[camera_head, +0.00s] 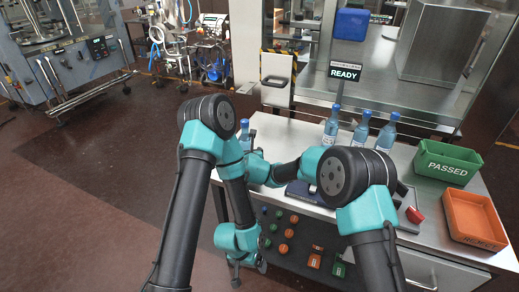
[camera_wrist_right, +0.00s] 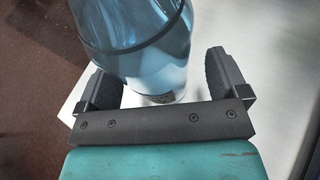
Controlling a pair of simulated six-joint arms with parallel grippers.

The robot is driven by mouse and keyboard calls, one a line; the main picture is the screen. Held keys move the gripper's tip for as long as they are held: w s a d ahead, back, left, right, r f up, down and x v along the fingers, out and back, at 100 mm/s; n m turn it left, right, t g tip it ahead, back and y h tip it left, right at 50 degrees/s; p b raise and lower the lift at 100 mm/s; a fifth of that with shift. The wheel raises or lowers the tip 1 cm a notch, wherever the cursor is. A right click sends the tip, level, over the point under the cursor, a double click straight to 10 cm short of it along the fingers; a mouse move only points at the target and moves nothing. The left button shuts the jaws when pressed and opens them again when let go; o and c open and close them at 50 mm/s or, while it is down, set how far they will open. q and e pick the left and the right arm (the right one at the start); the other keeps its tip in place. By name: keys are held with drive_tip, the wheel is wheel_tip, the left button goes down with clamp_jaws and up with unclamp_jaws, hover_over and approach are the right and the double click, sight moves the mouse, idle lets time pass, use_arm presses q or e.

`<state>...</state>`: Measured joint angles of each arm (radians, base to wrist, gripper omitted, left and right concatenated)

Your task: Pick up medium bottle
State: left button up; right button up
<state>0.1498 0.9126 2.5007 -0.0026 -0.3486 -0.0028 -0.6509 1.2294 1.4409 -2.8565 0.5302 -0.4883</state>
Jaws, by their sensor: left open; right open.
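A blue translucent bottle (camera_wrist_right: 140,45) fills the upper middle of the right wrist view, between the two dark fingers of my right gripper (camera_wrist_right: 160,82). The fingers stand apart, with a gap visible at the right finger. In the head view a blue bottle (camera_head: 245,139) shows beside that gripper at the table's left end, partly hidden by my arms. Three more blue bottles stand upright farther back: one (camera_head: 331,126), another (camera_head: 361,129) and a third (camera_head: 387,132). I cannot tell which is medium. My left gripper (camera_head: 246,272) is open and empty, hanging low before the table's front.
A green PASSED bin (camera_head: 447,163) and an orange bin (camera_head: 474,217) sit at the table's right. A READY sign (camera_head: 344,72) stands behind the bottles. The table front carries several coloured buttons. A dark flat device (camera_head: 305,194) lies partly behind my right arm.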

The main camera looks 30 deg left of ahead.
sight(246, 132)
drive_tip(key=shift+w+a+f, duration=0.2)
drive_tip(key=shift+w+a, duration=0.1)
drive_tip(key=shift+a, duration=0.05)
idle(0.3)
drive_tip(key=c, duration=1.1)
drive_tip(key=shift+r, duration=0.2)
wheel_tip(246, 132, up, 10)
drive_tip(key=shift+f, duration=0.15)
wheel_tip(246, 132, down, 8)
idle(0.7)
